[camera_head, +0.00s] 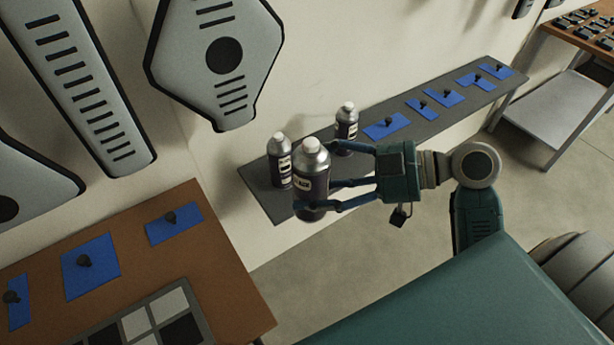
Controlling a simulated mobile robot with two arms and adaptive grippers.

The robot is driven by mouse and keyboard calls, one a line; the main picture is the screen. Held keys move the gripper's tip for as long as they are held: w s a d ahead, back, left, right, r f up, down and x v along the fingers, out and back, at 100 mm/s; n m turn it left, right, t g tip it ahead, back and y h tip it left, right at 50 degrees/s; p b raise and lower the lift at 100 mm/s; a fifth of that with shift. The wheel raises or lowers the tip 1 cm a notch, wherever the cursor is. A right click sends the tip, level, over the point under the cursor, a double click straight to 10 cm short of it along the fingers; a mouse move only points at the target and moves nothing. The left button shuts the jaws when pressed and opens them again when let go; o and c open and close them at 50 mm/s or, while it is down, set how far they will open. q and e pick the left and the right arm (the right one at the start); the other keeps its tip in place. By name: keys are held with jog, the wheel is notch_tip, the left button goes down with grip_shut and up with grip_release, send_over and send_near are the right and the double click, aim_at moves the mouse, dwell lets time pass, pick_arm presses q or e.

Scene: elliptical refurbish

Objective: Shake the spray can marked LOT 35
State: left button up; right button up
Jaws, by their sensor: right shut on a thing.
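Three dark spray cans with silver tops and white caps show in the head view. My right gripper (338,192) is shut on the nearest spray can (312,172), which is upright in front of the shelf. A second can (280,165) stands on the dark shelf just left of it. A third can (346,128) stands on the shelf behind the gripper. Each can has a pale label, but the lot numbers are too small to read, so I cannot tell which is LOT 35. My left gripper is not in view.
The narrow dark wall shelf (400,128) carries several blue pads with black knobs to the right. A brown table (215,262) with blue pads and a checkered tray (112,328) is at lower left. Grey panels (222,100) hang on the wall. A brown-topped bench (572,38) stands far right.

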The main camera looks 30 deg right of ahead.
aim_at(327, 153)
notch_tip(327, 153, up, 7)
jog(key=shift+r, duration=0.1)
notch_tip(327, 153, down, 7)
jog(key=shift+r, duration=0.45)
notch_tip(327, 153, up, 6)
jog(key=shift+f, duration=0.25)
jog(key=shift+a+r, duration=0.1)
jog(key=shift+f, duration=3.4)
